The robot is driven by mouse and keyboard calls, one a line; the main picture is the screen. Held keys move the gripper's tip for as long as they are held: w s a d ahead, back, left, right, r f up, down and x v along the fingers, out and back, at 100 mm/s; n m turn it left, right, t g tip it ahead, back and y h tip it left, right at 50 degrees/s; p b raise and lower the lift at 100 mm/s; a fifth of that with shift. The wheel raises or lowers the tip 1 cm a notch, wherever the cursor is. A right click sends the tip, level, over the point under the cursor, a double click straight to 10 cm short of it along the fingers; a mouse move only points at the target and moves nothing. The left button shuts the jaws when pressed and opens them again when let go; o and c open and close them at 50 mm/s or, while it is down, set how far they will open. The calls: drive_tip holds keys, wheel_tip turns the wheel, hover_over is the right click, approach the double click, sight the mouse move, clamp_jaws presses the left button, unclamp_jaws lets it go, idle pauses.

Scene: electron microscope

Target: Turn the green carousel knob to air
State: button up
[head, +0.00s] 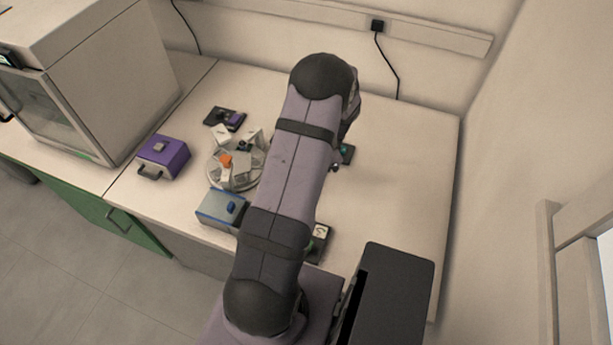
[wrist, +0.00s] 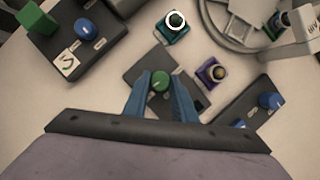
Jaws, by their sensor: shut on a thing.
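The green knob (wrist: 160,80) is in the middle of the wrist view, on a dark grey panel (wrist: 141,66) lying on the bench. My gripper (wrist: 160,84) has its two blue fingers on either side of the knob and is shut on it. The labels on this panel are too small to read, so I cannot tell which setting the knob points to. In the head view my arm hides the gripper and the knob.
The round carousel (head: 248,178) stands left of my arm, with a blue-grey box (head: 214,207) in front and a purple box (head: 162,157) further left. In the wrist view, blue-knobbed panels (wrist: 97,50) flank the green knob.

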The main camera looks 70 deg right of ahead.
drive_tip(key=shift+w+d+n+g+y, duration=0.1)
drive_tip(key=shift+n+g+y, duration=0.2)
drive_tip(key=shift+n, duration=0.75)
drive_tip(key=shift+w+n+g+y, duration=0.1)
drive_tip(key=shift+n+g+y, duration=0.15)
drive_tip(key=shift+n, duration=0.8)
drive_tip(key=o, duration=1)
drive_tip(key=shift+o, duration=0.2)
drive_tip(key=shift+s+r, duration=0.1)
drive_tip(key=b+v, duration=0.2)
drive_tip(key=v, duration=0.5)
drive_tip(key=shift+r, duration=0.1)
